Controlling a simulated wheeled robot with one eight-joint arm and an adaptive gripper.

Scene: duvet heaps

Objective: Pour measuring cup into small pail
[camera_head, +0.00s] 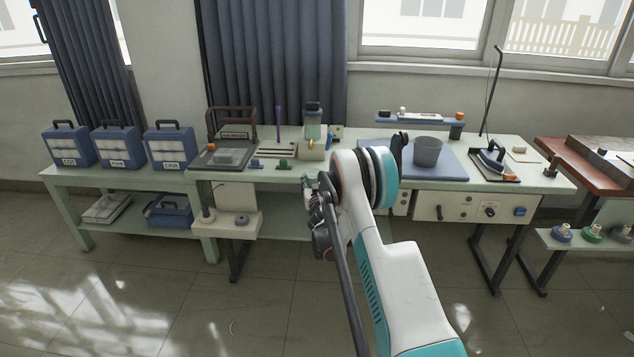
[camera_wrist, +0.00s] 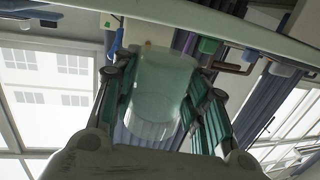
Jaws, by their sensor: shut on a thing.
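A translucent, pale measuring cup (camera_wrist: 158,95) sits between the two fingers of my gripper (camera_wrist: 163,82) in the wrist view. My gripper is shut on it. In the head view my arm hides most of the gripper and cup; they are in front of the bench's middle, left of the pail. A small dark grey pail (camera_head: 428,152) stands upright on a blue mat (camera_head: 455,172) on the bench, its open top facing up. I cannot tell from these frames what the cup holds.
Three blue cases (camera_head: 118,147) stand on the left bench. A brown-framed device (camera_head: 226,153) and a tall bottle (camera_head: 312,122) stand on the middle bench (camera_head: 285,172). Right of the pail is a dark tray with an iron-like tool (camera_head: 491,158). A narrow raised shelf (camera_head: 420,118) stands behind the pail.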

